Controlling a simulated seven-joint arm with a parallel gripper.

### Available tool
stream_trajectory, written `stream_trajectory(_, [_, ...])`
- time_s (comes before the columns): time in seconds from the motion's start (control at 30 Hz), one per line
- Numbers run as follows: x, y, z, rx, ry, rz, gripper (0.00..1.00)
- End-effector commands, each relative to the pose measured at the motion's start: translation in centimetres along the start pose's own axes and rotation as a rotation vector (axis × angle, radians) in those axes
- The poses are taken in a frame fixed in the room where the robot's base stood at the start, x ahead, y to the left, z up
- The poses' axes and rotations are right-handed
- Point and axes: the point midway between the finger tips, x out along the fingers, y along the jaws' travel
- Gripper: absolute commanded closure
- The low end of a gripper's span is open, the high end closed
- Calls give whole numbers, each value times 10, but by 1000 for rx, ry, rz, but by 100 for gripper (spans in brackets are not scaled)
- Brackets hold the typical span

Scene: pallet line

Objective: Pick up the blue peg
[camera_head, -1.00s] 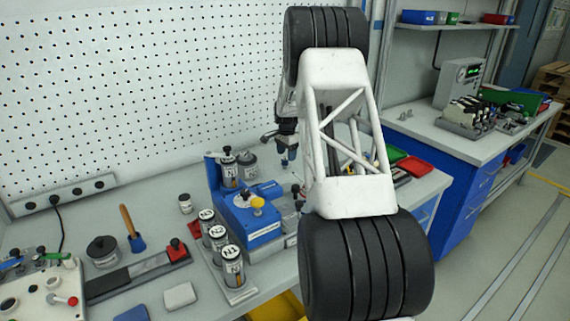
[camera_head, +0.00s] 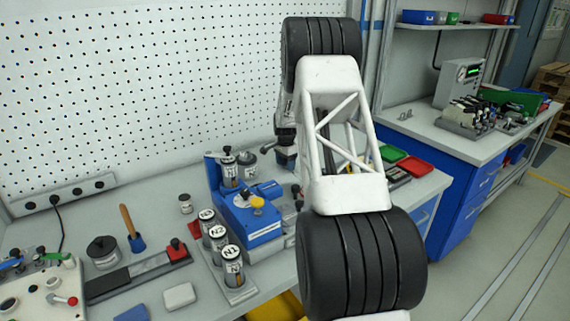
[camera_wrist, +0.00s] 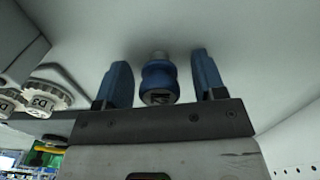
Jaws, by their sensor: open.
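In the wrist view, the blue peg (camera_wrist: 158,80) is a rounded blue piece with a narrow waist, a pale tip and a dark mark on its near face. My gripper (camera_wrist: 160,70) is open, with one blue finger on each side of the peg. A gap shows between the peg and each finger. In the head view, my dark wrist (camera_head: 286,138) shows beyond the blue fixture, but my arm hides the fingertips and I cannot make out the peg there.
A blue fixture (camera_head: 247,224) with a yellow knob stands left of my wrist. Several labelled canisters (camera_head: 232,268) stand in front of it. Red (camera_head: 415,166) and green trays lie to the right. In the wrist view, ridged knobs (camera_wrist: 45,93) sit at the left.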

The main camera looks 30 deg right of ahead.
Motion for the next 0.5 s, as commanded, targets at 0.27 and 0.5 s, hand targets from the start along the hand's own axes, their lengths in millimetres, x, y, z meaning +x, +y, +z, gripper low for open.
stream_trajectory(0.27, [0, 0, 0, 0, 0, 0, 64])
stream_trajectory(0.5, [0, 0, 0, 0, 0, 0, 90])
